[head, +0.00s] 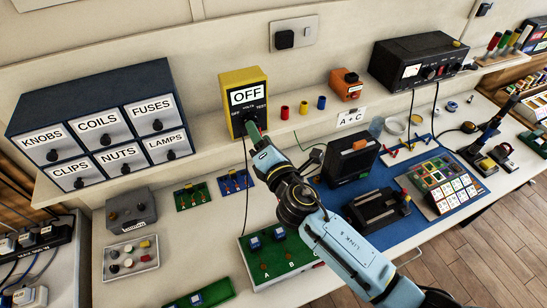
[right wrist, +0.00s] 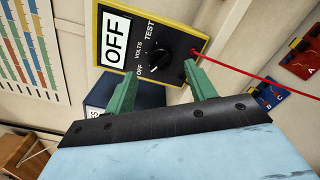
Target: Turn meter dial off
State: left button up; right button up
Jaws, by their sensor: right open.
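The yellow meter (head: 231,78) with a black face stands on the raised shelf, its display reading OFF. In the right wrist view the meter (right wrist: 188,38) shows its display, the words VOLTS, TEST and OFF, and a black dial (right wrist: 160,62). The dial's white mark seems to lie on the OFF side. My right gripper (head: 254,130) is in front of the meter's lower part and hides the dial in the head view. Its green fingers (right wrist: 158,76) are open, one on each side of the dial and apart from it, with nothing between them. My left gripper is not in view.
A dark drawer cabinet (head: 90,88) stands left of the meter. Red, yellow and blue pegs (head: 303,107) and an orange box (head: 346,84) stand to its right. Circuit boards and devices crowd the bench below.

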jog(key=v, duration=0.9)
jog(key=shift+b, duration=0.35)
